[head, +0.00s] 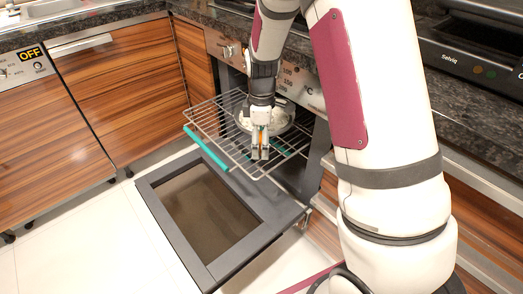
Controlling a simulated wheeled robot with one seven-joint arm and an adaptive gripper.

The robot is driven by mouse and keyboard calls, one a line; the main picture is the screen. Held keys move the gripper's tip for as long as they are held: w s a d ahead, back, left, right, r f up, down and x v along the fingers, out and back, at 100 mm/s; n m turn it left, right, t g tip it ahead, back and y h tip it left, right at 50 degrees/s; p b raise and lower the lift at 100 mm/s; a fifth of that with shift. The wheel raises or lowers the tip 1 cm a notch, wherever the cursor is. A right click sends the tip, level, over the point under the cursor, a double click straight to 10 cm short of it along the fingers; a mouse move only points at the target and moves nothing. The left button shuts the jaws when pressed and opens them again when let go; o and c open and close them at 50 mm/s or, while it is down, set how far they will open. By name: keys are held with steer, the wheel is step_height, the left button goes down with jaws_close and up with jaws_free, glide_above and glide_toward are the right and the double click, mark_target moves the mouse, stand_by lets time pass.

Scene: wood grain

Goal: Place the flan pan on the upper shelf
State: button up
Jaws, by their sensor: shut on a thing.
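The flan pan (283,120) is a round, pale grey dish, partly hidden behind my gripper and wrist. It appears at the wire shelf (208,122), which is pulled out of the oven and has a teal front bar. Whether the pan rests on the wires or hangs just above them I cannot tell. My gripper (260,152) points down over the middle of the shelf and is shut on the near edge of the pan. The exact contact is small and partly hidden. The oven's inside and any lower shelf are mostly hidden.
The oven door (211,218) is folded down below the shelf. The oven's control panel (300,84) is close behind my wrist. Wooden cabinets (120,85) stand at left, under a dark counter (120,15). The tiled floor (95,240) at lower left is clear.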

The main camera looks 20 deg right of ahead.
step_height(320, 180, down, 4)
steer(key=shift+r+b, duration=0.2)
steer(key=shift+b, duration=0.65)
steer(key=o, duration=1.6)
steer(key=shift+c, duration=0.2)
steer(key=shift+r, duration=0.15)
